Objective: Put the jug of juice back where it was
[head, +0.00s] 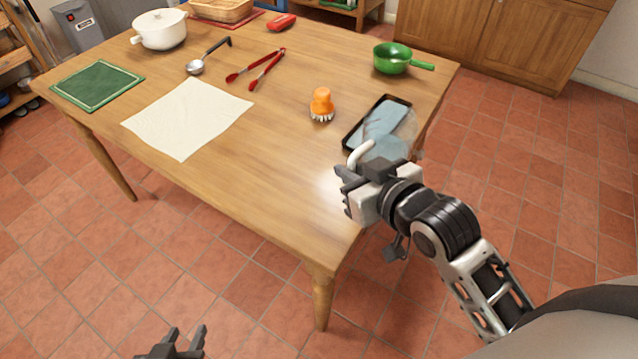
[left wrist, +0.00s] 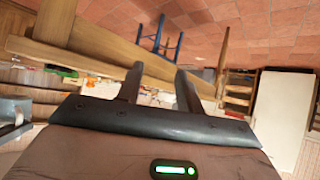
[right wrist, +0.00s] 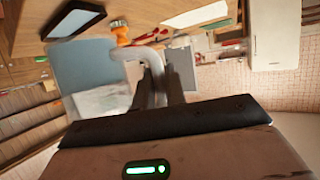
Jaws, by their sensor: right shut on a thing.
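A see-through jug (head: 388,150) with a pale curved handle (head: 362,153) is at the table's right corner, overlapping the near end of a dark-rimmed tray (head: 348,146). I cannot tell whether it touches the tray. My right gripper (head: 350,183) is shut on the handle. In the right wrist view the jug (right wrist: 85,75) shows as a bluish clear body beside the fingers (right wrist: 160,78). Its contents are not clear. My left gripper (head: 183,343) is open and empty, low over the floor in front of the table; its spread fingers (left wrist: 158,82) show in the left wrist view.
On the table (head: 270,190) are an orange brush (head: 321,104), green pan (head: 393,58), red tongs (head: 258,68), ladle (head: 207,57), white cloth (head: 188,118), green mat (head: 97,84) and white pot (head: 160,29). The table's front right area is bare.

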